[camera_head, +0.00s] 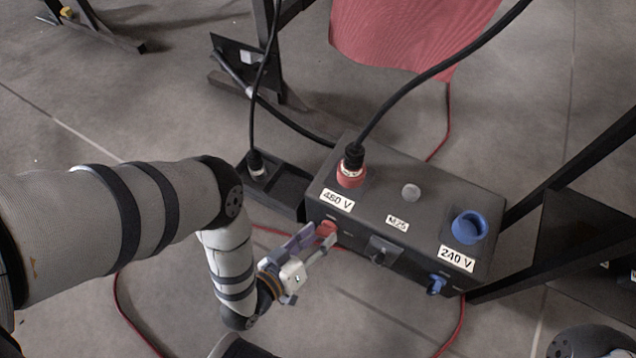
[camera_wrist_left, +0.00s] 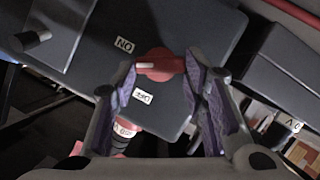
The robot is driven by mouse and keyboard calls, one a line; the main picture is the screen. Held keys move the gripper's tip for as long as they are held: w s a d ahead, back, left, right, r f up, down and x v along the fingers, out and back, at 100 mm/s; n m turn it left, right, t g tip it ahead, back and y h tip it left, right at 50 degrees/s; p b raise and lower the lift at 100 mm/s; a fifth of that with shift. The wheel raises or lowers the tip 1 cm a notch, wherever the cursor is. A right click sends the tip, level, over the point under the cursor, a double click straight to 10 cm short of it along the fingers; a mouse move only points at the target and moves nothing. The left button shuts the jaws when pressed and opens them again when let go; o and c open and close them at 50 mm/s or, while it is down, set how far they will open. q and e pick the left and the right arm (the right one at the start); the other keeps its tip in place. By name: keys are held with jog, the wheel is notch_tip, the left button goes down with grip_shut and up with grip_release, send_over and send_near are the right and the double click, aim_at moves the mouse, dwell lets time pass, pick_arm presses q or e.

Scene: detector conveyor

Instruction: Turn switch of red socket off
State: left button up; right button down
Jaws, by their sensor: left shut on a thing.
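A dark grey power box (camera_head: 440,200) stands on the floor, with a red socket (camera_head: 350,176) labelled 480 V on its top left. A black cable's plug sits in that socket. The red switch (camera_head: 326,230) is on the box's front face below it. My left gripper (camera_head: 318,241) is shut on the red switch. In the left wrist view the red switch (camera_wrist_left: 160,64) lies between the two fingers, its white mark toward the left. The ON label (camera_wrist_left: 124,45) is above left of it and the OFF label (camera_wrist_left: 143,95) below. My right gripper is not in view.
A blue socket (camera_head: 469,227) labelled 240 V and a blue switch (camera_head: 437,285) are at the box's right. A dark grey switch (camera_head: 382,251) sits mid-front. Black stand legs (camera_head: 575,165) rise at right. Cables run over the floor.

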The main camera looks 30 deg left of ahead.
pick_arm(q)
jog(key=n, duration=0.1)
jog(key=h+b, duration=0.1)
jog(key=n, duration=0.1)
jog(key=shift+w+a+f+n+t+h, duration=0.1)
jog(key=shift+a+f+n+t+h, duration=0.15)
jog(key=shift+n+t+h, duration=0.05)
jog(key=n+b, duration=0.1)
jog(key=n+h+b, duration=0.1)
jog(key=shift+a+f+n+t+h+b, duration=0.1)
jog(key=shift+f+n+t+h+b, duration=0.05)
jog(key=shift+n+t+h+b, duration=0.2)
jog(key=shift+f+n+t+h+b, duration=0.1)
jog(key=shift+n+t+h+b, duration=0.3)
jog(key=shift+n, duration=0.55)
jog(key=shift+f+n+t, duration=0.1)
jog(key=shift+n+t, duration=0.25)
jog(key=shift+n, duration=0.75)
jog(key=o, duration=1.2)
jog(key=shift+c, duration=0.2)
